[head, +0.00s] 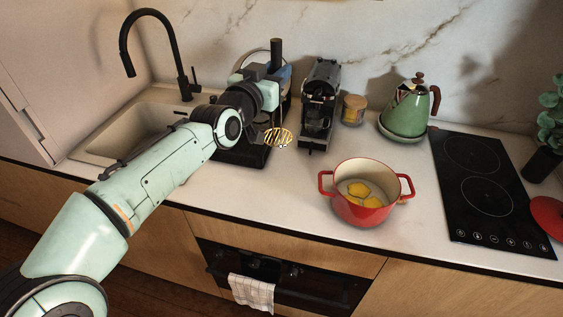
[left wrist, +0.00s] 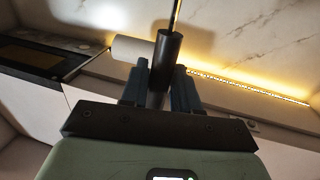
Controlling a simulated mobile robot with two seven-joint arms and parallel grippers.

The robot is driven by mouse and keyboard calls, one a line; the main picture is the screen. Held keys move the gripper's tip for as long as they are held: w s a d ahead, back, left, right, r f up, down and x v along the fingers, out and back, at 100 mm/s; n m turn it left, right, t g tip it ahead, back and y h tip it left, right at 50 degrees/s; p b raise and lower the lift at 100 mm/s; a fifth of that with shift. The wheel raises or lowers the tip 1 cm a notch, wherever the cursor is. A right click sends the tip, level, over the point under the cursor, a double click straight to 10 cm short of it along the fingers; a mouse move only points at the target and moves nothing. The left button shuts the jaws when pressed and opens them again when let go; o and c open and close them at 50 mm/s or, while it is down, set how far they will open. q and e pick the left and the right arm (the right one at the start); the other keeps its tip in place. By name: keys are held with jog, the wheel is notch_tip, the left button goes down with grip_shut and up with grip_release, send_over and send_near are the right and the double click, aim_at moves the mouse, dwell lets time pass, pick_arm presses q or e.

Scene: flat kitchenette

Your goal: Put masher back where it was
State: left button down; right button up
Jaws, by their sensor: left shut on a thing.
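The masher has a dark cylindrical handle (head: 276,48) and a gold wire head (head: 278,137). My left gripper (head: 279,72) is shut on the handle, which stands up above the fingers in the head view. The masher head hangs below, near the right edge of a black tray (head: 243,156); I cannot tell whether it touches anything. In the left wrist view the handle (left wrist: 166,58) sits between the two fingers (left wrist: 166,85), with a thin metal rod beyond it. My forearm hides the middle of the masher and part of the tray. My right gripper is out of view.
A red pot (head: 361,209) with yellow pieces stands at the counter front. A coffee machine (head: 319,105), a jar (head: 354,109) and a green kettle (head: 406,112) line the wall. The sink (head: 127,128) is left; the black hob (head: 484,190) is right. Counter is clear left of the pot.

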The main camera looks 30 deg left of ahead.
pick_arm(q)
jog(key=b, duration=0.1)
send_over(275, 141)
notch_tip(275, 141, down, 5)
jog(key=shift+w+a, duration=0.1)
jog(key=shift+w, duration=0.05)
notch_tip(275, 141, down, 8)
jog(key=shift+w+r+b, duration=0.1)
jog(key=shift+w+b, duration=0.05)
jog(key=shift+b, duration=0.3)
jog(key=shift+f, duration=2.75)
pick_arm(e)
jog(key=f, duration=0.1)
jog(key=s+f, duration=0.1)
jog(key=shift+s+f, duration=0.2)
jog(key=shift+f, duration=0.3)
pick_arm(q)
jog(key=shift+f+b, duration=0.2)
jog(key=shift+b, duration=0.25)
jog(key=c, duration=0.8)
grip_release()
jog(key=shift+r, duration=0.15)
